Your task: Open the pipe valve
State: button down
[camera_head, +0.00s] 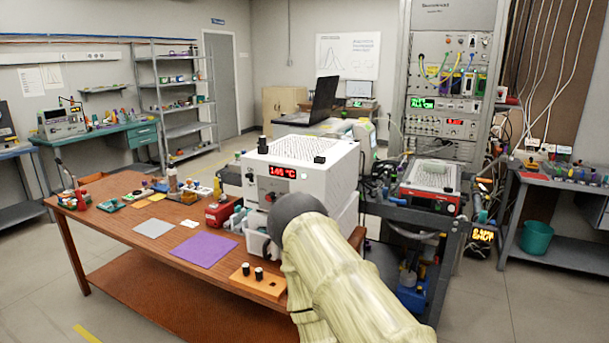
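I cannot clearly make out a pipe valve. A small black display (482,236) with yellow digits and letters sits low at the right, by the dark rack; its lower line seems to read "SHUT". Behind my arm, a blue device (411,292) with a grey upper part stands low under the dark cart, partly hidden. My arm, in a pale sleeve with a dark grey rounded part, rises from the bottom centre and covers the right end of the wooden table. My gripper's fingers do not show.
A wooden table (120,222) with small parts and a purple mat (204,250) fills the left front. A white oven (305,165) reading about 145 °C stands behind my arm. A red-and-white device (430,187) sits on the cart. A teal bin (536,238) stands right; floor is free between.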

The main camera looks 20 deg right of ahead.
aim_at(478, 180)
jog(key=z, duration=0.45)
jog(key=k, duration=0.55)
jog(key=z, duration=1)
jog(key=i, duration=0.75)
jog(key=z, duration=0.5)
jog(key=i, duration=2.6)
jog(key=z, duration=0.5)
jog(key=k, duration=1.25)
jog(key=u, duration=0.6)
